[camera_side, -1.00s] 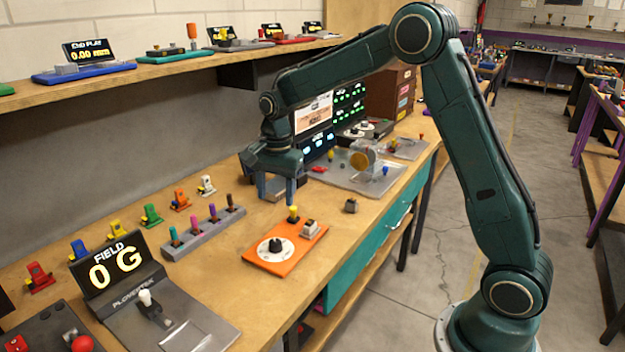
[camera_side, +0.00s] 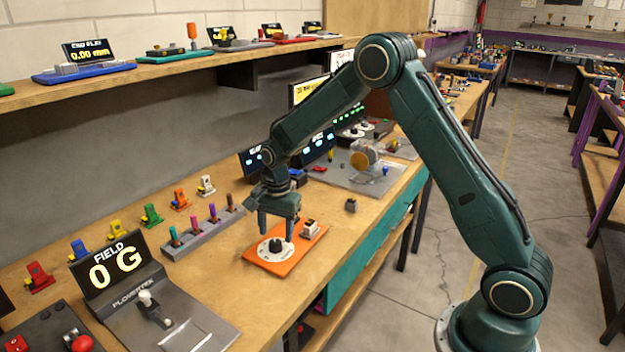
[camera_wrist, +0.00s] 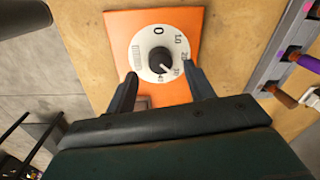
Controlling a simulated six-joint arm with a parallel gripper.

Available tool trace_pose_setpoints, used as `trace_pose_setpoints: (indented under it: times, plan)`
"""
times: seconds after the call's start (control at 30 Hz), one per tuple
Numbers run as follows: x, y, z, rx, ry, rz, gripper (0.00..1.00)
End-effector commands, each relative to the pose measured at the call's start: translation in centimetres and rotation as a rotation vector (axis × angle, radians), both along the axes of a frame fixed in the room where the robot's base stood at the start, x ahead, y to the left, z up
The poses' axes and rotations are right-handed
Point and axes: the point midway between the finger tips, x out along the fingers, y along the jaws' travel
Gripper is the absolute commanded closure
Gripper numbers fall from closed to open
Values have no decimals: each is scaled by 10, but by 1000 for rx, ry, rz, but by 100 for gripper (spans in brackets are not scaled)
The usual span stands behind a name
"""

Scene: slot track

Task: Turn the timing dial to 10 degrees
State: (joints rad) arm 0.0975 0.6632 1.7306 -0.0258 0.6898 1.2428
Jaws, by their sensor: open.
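The timing dial is a black knob (camera_wrist: 160,61) on a white round scale (camera_wrist: 142,41) marked 0, 10 and higher numbers, on an orange plate (camera_wrist: 118,24). A small white mark on the knob's lower right points toward the higher numbers; its exact reading is too small to tell. In the side view the knob (camera_side: 275,245) is at the front of the orange plate (camera_side: 283,267). My gripper (camera_side: 276,236) is open and points down just above the dial. In the wrist view its fingertips (camera_wrist: 161,76) lie on either side of the knob's lower part, without clear contact.
A silver block (camera_side: 310,228) sits on the plate's right part. A grey rack with several coloured handles (camera_side: 202,235) stands to the left, and the FIELD display (camera_side: 116,262) stands front left. The wood bench in front of the plate is clear.

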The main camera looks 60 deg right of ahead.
Motion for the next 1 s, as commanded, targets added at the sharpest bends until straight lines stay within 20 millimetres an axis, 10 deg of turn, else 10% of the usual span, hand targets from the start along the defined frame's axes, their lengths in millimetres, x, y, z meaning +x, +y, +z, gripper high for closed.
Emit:
trace_pose_setpoints:
  times: [0.67,0.9,1.0]
  plan:
    - [2,1,-31,0,0,1,47]
    - [2,1,-31,0,0,0,91]
    - [2,0,-31,0,0,1,91]
